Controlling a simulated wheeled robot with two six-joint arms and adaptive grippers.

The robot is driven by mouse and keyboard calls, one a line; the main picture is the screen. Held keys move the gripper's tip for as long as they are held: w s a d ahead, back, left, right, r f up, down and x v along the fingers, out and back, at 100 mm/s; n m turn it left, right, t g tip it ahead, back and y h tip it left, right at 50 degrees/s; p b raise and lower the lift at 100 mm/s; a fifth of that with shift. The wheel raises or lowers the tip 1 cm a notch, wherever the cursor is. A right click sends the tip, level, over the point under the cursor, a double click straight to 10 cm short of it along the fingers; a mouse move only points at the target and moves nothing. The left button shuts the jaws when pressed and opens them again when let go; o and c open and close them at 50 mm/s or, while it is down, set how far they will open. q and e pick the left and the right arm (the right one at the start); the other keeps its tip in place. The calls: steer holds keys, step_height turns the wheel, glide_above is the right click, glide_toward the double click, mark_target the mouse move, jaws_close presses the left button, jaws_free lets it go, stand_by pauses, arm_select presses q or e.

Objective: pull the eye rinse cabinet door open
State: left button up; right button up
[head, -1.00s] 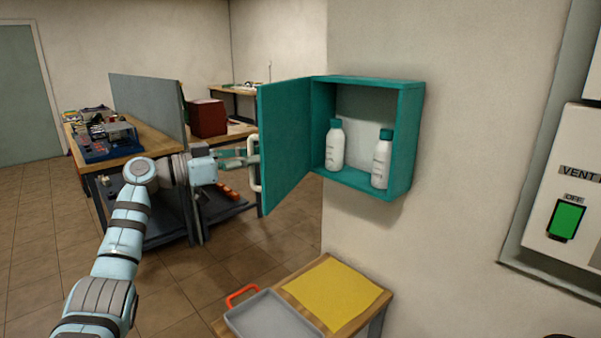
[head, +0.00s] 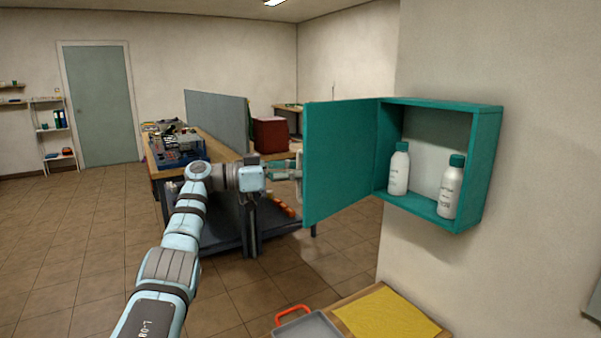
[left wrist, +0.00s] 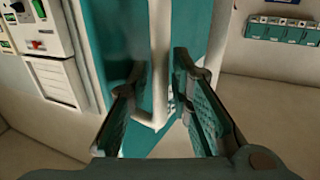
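The teal eye rinse cabinet (head: 490,165) hangs on the wall at right in the head view. Its door (head: 340,160) stands wide open, swung out to the left, so the inside shows. Two white bottles with teal caps, one at left (head: 399,170) and one at right (head: 450,190), stand inside. The white door handle (head: 299,178) is on the door's outer face near its free edge. My left gripper (head: 290,170) is at the handle. In the left wrist view the handle (left wrist: 160,60) lies between its parted fingers (left wrist: 158,75), with gaps visible. My right gripper is out of view.
A workbench (head: 215,150) with a grey divider (head: 217,118) stands behind my left arm. Below the cabinet is a small table with a yellow mat (head: 390,320) and grey tray (head: 308,327). The floor at left is clear.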

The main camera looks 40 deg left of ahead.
arm_select(q)
steer(key=shift+o, duration=0.3)
steer(key=v, duration=1.2)
